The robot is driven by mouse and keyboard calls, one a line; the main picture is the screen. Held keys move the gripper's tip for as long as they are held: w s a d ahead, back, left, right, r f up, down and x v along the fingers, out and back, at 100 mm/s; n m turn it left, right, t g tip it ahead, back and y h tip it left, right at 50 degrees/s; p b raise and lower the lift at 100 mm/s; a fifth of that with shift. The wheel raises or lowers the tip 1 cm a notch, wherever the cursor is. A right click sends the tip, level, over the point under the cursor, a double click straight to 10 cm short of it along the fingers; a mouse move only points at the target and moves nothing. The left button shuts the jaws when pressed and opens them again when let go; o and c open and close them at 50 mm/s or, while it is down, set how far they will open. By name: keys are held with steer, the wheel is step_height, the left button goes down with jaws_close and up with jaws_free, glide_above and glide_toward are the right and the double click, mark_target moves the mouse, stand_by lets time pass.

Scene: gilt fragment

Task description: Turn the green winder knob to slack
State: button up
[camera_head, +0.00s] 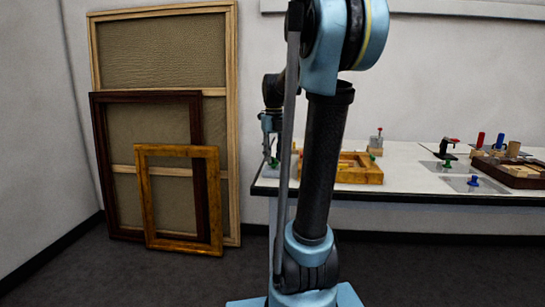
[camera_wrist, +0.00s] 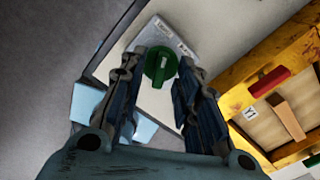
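The green winder knob (camera_wrist: 161,66) shows in the wrist view, round with a raised bar and a pale mark on it. It sits on a light grey plate (camera_wrist: 150,34) with small printed labels, too small to read surely. My gripper (camera_wrist: 158,78) is open, with one finger on each side of the knob in the picture. Gaps show on both sides, and I see no contact. I cannot tell how far the fingertips are above it. In the head view my gripper (camera_head: 271,150) is over the table's left end, and the knob is hard to make out there.
A gilt wooden frame (camera_wrist: 245,100) with a red piece (camera_wrist: 268,82) lies close right of my gripper. The white table (camera_head: 400,178) holds a small black stand (camera_head: 446,147) and a dark tray (camera_head: 515,172) farther right. Picture frames (camera_head: 180,244) lean against the wall at left.

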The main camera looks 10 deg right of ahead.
steer(key=shift+a, duration=0.1)
jaws_close()
